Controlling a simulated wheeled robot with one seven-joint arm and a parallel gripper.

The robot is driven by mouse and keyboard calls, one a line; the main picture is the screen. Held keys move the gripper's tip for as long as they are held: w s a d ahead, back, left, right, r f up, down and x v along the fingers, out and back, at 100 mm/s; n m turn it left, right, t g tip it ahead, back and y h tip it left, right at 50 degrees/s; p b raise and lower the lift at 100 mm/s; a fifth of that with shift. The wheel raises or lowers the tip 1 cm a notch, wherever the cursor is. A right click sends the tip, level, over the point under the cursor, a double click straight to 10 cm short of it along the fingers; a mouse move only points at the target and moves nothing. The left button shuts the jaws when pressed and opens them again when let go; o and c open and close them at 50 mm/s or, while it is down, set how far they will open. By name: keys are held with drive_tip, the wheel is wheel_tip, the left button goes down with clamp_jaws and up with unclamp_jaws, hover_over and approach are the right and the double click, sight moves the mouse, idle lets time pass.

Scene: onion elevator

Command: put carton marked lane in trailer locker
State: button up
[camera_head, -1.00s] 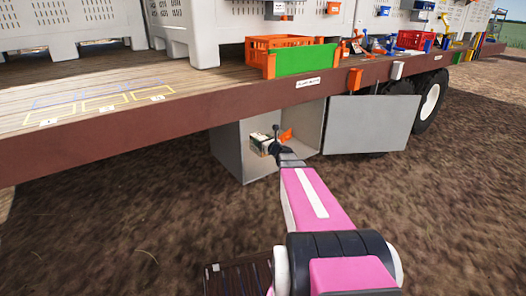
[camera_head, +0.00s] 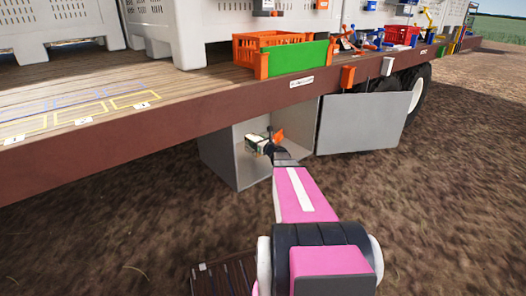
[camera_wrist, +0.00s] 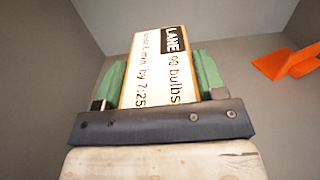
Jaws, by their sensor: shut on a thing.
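The carton marked LANE (camera_wrist: 160,65) is a small box with a white label reading "LANE 90 bulbs" in the wrist view. It sits between the green pads of my gripper (camera_wrist: 160,88), which is shut on it. The trailer locker (camera_head: 221,162) is an open grey box under the trailer deck, with its grey door (camera_head: 363,122) swung open to the right. In the head view my gripper (camera_head: 262,146) and the carton (camera_head: 256,142) are inside the locker opening. Whether the carton touches the locker floor cannot be told.
An orange object (camera_wrist: 287,62) is in the locker, right of the carton. The brown deck edge (camera_head: 200,117) runs just above the locker. An orange crate (camera_head: 262,45) with a green panel (camera_head: 298,60) and white bins (camera_head: 180,30) stand on the deck. Bare soil lies below.

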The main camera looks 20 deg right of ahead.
drive_tip(key=shift+w+d+f, duration=0.1)
drive_tip(key=shift+d+f, duration=0.6)
drive_tip(key=shift+f, duration=0.4)
drive_tip(key=shift+w+d+f, duration=0.1)
drive_tip(key=shift+d+f, duration=0.55)
drive_tip(key=shift+f, duration=0.4)
drive_tip(key=shift+w+d+f, duration=0.1)
drive_tip(key=shift+d+f, duration=0.6)
drive_tip(key=shift+f, duration=0.4)
drive_tip(key=o, duration=1.2)
drive_tip(key=shift+f, duration=0.15)
drive_tip(key=shift+r, duration=0.2)
drive_tip(key=v, duration=1.2)
